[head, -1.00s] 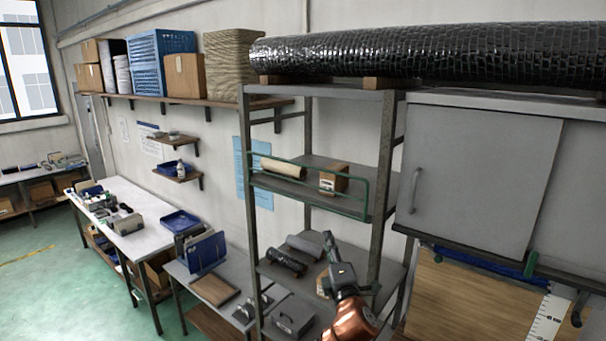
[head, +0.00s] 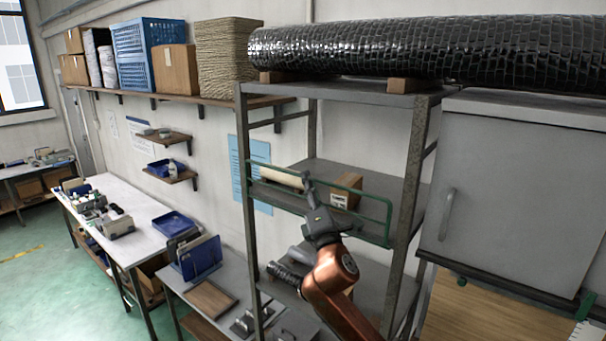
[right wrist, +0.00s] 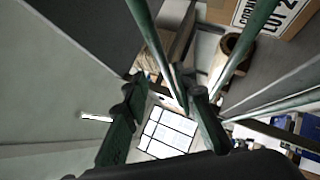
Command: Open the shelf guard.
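The shelf guard (head: 372,238) is a green wire rail along the front of the middle shelf of the grey rack. It stands upright across the shelf front. My right gripper (head: 308,190) is in front of the guard, reaching up close to its upper bar. In the right wrist view, the fingers of my right gripper (right wrist: 168,108) are apart, with green guard bars (right wrist: 160,50) running close to the fingertips. Whether they touch a bar I cannot tell. A pale roll (head: 277,177) and a cardboard box (head: 346,190) lie behind the guard. My left gripper is not in view.
Rack posts (head: 412,185) stand on either side of the shelf. A grey cabinet door (head: 510,200) with a handle is to the right. Dark rolls lie on the lower shelf, partly behind my arm. A large black roll (head: 430,50) lies on top.

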